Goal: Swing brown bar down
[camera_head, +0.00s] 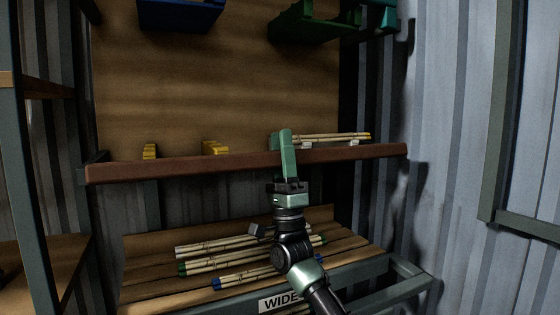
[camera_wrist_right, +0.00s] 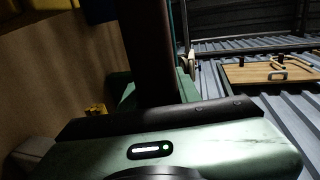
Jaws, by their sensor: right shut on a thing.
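The brown bar (camera_head: 150,168) runs across the head view in front of the wooden back panel, nearly level. My right gripper (camera_head: 284,150) reaches up from below and is shut on the bar right of its middle. Its green fingers cover that part of the bar. In the right wrist view the bar (camera_wrist_right: 148,50) shows as a dark upright strip running into the gripper. My left gripper is in neither view.
Rattan poles (camera_head: 330,137) lie behind the bar at right, near two yellow pieces (camera_head: 214,147) further left. Below, a slatted rack (camera_head: 150,290) holds bundled poles with coloured ends. Blue (camera_head: 182,15) and green (camera_head: 310,28) bins hang above. A corrugated wall (camera_head: 450,120) stands right.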

